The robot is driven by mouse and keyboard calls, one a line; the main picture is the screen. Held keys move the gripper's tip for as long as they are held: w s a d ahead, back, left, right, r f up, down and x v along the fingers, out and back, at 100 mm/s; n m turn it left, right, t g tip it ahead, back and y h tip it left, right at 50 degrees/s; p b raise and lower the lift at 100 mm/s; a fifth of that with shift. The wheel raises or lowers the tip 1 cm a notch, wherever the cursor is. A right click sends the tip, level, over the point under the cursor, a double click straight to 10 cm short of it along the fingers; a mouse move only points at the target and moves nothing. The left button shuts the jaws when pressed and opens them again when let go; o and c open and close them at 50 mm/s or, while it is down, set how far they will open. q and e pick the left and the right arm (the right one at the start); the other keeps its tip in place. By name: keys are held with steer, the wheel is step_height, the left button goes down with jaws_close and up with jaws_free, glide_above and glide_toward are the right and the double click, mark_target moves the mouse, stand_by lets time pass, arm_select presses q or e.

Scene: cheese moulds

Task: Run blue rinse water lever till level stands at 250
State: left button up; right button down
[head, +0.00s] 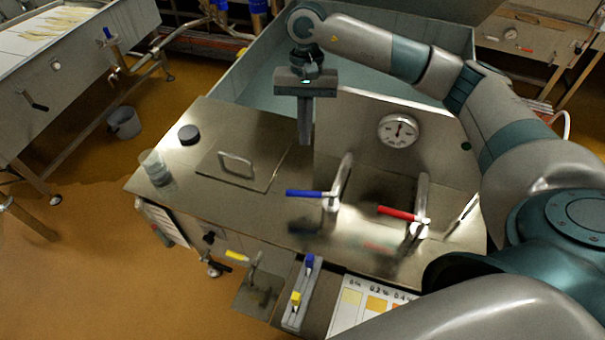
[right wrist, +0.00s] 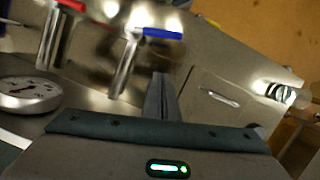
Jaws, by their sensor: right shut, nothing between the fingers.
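The blue lever (head: 304,193) lies level across its steel tap on the steel counter, pointing left in the head view. It also shows in the right wrist view (right wrist: 162,33). My right gripper (head: 304,140) is shut and empty. It hangs pointing down behind and above the blue lever, apart from it. Its closed fingers (right wrist: 160,98) show in the right wrist view. A clear beaker (head: 155,167) stands at the counter's left end. Its scale and any water level are too small to read. My left gripper is not in view.
A red lever (head: 398,213) on a second tap stands right of the blue one. A round dial (head: 398,130) is on the panel behind. A hatch with a handle (head: 236,160) and a black puck (head: 189,134) are on the counter. A large vat (head: 247,94) lies behind.

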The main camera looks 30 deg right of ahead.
steer(key=shift+f, duration=0.15)
steer(key=s+a+f+p, duration=0.3)
steer(key=s+f+p, duration=0.2)
steer(key=f+p, duration=0.2)
steer(key=shift+p+x, duration=0.3)
steer(key=shift+x, duration=0.55)
steer(key=shift+a, duration=0.1)
